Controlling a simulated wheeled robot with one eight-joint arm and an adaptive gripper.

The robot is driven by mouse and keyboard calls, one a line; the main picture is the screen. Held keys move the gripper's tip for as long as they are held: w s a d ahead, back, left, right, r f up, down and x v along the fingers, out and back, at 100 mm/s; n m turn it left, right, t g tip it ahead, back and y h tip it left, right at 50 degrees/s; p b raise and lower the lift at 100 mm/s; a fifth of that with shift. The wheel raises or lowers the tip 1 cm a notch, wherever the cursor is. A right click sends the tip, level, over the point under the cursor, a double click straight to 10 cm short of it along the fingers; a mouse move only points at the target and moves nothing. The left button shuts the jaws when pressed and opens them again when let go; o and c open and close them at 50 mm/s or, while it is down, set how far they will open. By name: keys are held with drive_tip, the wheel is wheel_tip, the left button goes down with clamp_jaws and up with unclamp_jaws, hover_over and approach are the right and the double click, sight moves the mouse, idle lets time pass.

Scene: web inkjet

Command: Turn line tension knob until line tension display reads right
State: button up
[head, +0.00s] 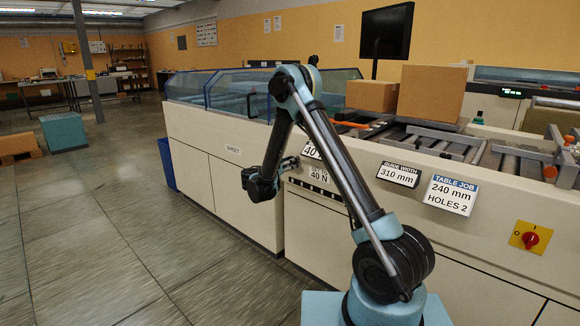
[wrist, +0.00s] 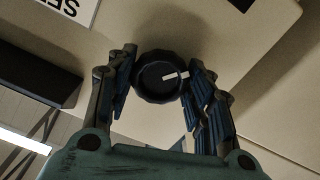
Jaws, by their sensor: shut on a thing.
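The line tension knob (wrist: 160,77) is black and round with a white pointer mark; in the wrist view the mark points to the right. My gripper (wrist: 158,88) has its fingers on both sides of the knob and is shut on it. In the head view my gripper (head: 284,168) is at the front panel of the machine, and the knob is hidden there. The line tension display (head: 312,150) is partly covered by my arm; "40" shows on it. A label below it (head: 319,174) reads "40 N", its upper line partly unclear.
The guide width sign (head: 398,174) reads 310 mm. The table job sign (head: 450,195) reads 240 mm, holes 2. A red switch on a yellow plate (head: 530,237) is at the right. Cardboard boxes (head: 430,92) stand on the machine.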

drive_tip(key=shift+a, duration=0.1)
drive_tip(key=o, duration=1.1)
drive_tip(key=shift+w, duration=0.1)
drive_tip(key=shift+c, duration=0.2)
drive_tip(key=v, duration=1.2)
